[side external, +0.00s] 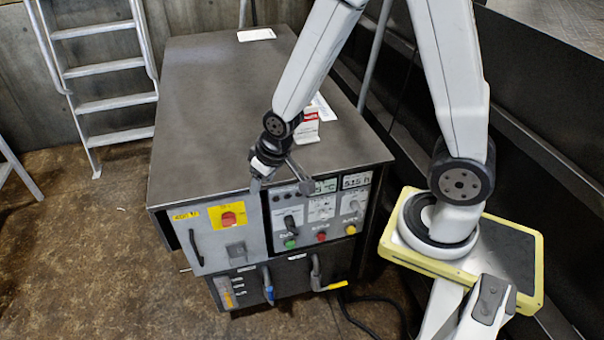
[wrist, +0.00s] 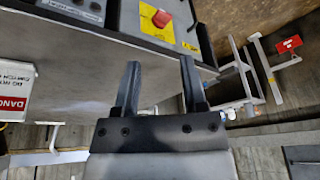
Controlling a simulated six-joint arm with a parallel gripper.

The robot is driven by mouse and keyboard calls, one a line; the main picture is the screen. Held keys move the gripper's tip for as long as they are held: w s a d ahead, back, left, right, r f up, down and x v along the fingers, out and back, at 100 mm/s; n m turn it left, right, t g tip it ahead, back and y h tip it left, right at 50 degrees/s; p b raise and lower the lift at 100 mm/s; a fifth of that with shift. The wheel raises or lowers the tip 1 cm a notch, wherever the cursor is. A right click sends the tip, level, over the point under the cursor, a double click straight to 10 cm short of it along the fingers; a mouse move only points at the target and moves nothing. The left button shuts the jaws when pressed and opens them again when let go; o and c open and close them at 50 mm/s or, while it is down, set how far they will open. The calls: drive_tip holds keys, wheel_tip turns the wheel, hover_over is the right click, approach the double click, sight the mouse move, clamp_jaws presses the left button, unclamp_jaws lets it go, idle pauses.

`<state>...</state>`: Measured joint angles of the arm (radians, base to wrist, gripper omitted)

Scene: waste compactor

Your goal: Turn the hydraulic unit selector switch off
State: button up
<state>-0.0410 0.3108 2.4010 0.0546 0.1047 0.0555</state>
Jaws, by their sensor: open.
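The grey hydraulic unit cabinet (side external: 230,110) has a control panel (side external: 320,212) on its front right. A black selector switch (side external: 289,221) sits at the panel's left, above a green button. Another selector-like knob (side external: 354,205) sits at the right; I cannot tell which is the named one or read their positions. A red rotary switch (side external: 229,218) on a yellow plate is on the left door; it also shows in the wrist view (wrist: 161,18). My gripper (side external: 281,188) is open and empty, above the cabinet's front top edge; its spread fingers show in the wrist view (wrist: 160,66).
Door handles (side external: 196,248) and lower levers (side external: 317,273) stick out from the front. A ladder (side external: 103,75) stands at the back left. The floor in front at left is clear.

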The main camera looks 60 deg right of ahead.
drive_tip(key=w+a+f+m+t, duration=0.1)
drive_tip(key=w+f, duration=0.3)
drive_tip(key=f, duration=0.2)
drive_tip(key=w+a+f+t, duration=0.1)
drive_tip(key=w+f, duration=0.2)
drive_tip(key=f, duration=0.4)
drive_tip(key=n+t+h, duration=0.2)
drive_tip(key=t+h, duration=0.5)
drive_tip(key=h, duration=0.6)
approach(294, 234)
drive_tip(key=x, duration=0.4)
drive_tip(key=shift+w+d, duration=0.25)
drive_tip(key=shift+w+d, duration=0.15)
drive_tip(key=shift+w, duration=0.05)
drive_tip(key=shift+x, duration=3.8)
